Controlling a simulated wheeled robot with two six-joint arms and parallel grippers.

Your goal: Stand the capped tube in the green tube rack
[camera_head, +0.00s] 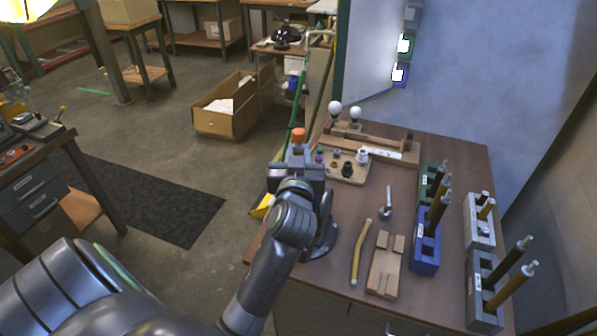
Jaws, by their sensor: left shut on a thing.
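The capped tube shows as an orange cap (298,134) sticking up above my left gripper (298,160). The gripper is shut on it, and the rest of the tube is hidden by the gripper. The gripper is at the left edge of the wooden table, left of the board with small bulbs. The green tube rack (424,184) stands on the table's right half, well to the right of my gripper. Rods rise in front of it, and I cannot tell which of its holes are free. My right gripper is not in view.
A blue rack (425,252), a pale grey rack (479,232) and a dark grey rack (481,300) hold upright rods near the green one.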

